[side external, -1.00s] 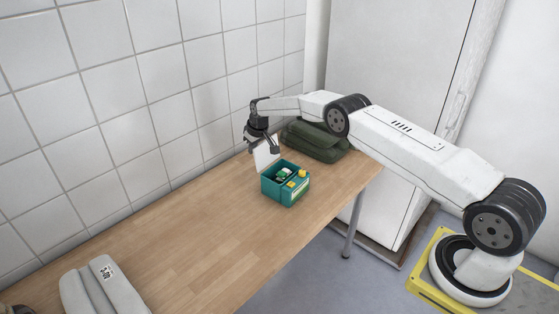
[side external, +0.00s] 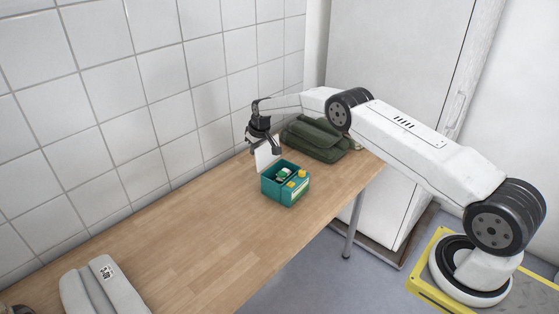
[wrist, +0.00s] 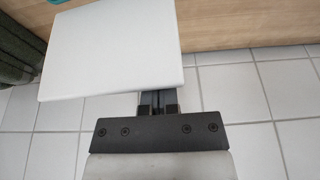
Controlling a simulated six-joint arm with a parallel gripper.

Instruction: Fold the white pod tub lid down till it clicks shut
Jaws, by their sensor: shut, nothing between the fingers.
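The teal pod tub (side external: 284,184) stands on the wooden worktop with green, white and yellow contents showing inside. Its white lid (side external: 266,154) stands up open on the tub's wall side. In the wrist view the lid (wrist: 112,48) is a large, tilted pale panel filling the upper left. My gripper (side external: 273,147) is at the raised lid's upper edge. In the wrist view its dark fingers (wrist: 158,103) are together and empty at the lid's lower edge. The lid seems to cover their tips, so I cannot tell whether they touch.
A dark green folded bag (side external: 318,139) lies behind the tub, close to my arm. A tiled wall (side external: 150,100) runs along the worktop (side external: 190,235). A grey object with a label (side external: 103,285) lies at the near left. The worktop between is clear.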

